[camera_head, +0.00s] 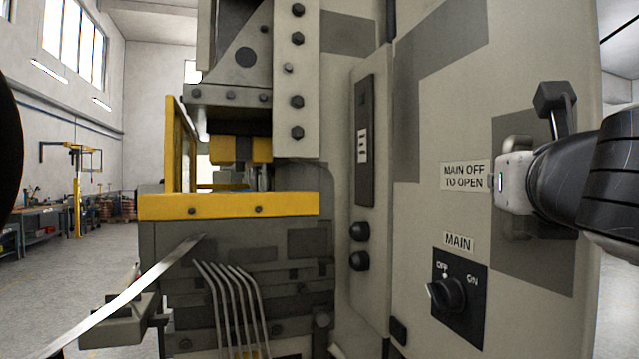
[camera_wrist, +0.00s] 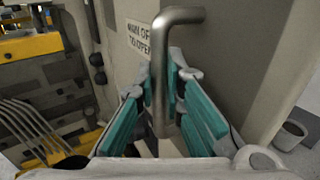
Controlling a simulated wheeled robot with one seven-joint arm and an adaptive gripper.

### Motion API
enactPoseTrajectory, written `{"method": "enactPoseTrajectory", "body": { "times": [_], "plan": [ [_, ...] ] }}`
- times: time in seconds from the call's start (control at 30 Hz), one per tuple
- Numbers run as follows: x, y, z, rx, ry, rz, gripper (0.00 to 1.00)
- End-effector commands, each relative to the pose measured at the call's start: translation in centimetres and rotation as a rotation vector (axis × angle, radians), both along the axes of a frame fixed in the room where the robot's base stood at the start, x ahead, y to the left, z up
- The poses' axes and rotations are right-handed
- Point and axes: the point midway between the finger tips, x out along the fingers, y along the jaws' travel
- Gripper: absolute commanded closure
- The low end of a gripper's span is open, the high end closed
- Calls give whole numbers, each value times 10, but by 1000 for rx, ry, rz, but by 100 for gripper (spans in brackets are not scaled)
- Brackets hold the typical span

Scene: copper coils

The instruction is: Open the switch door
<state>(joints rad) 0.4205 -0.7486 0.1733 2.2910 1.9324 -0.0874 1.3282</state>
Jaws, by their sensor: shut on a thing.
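The switch door (camera_head: 425,215) is a tall beige panel with grey patches on the machine's right side; it also shows in the wrist view (camera_wrist: 225,45). It looks flush with the cabinet, though its far edge is partly hidden by my arm. Its handle (camera_head: 556,98) is a bent bar, metallic in the wrist view (camera_wrist: 182,16). My gripper (camera_head: 512,180) is at the handle, with its teal-padded fingers (camera_wrist: 163,78) on both sides of the upright bar, shut on it. The main switch knob (camera_head: 449,294) sits below; its exact setting is hard to tell.
A label reading "MAIN OFF TO OPEN" (camera_head: 465,176) is left of my gripper. A yellow press frame (camera_head: 230,206) and bent metal rods (camera_head: 232,300) stand left of the door. In the wrist view, a bin (camera_wrist: 290,135) stands on the floor at right.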

Motion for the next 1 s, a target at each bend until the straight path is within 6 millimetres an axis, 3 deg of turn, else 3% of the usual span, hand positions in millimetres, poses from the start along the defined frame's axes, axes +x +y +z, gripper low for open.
{"method": "enactPoseTrajectory", "body": {
  "times": [0.57, 0.6, 0.7, 1.0],
  "plan": [
    [1, 7, 2, -4, -2, -22, 100],
    [1, 7, 2, -4, -2, -22, 88],
    [1, 7, 1, -4, -2, -22, 69],
    [1, 6, 1, -1, -1, -24, 69]
  ]
}}
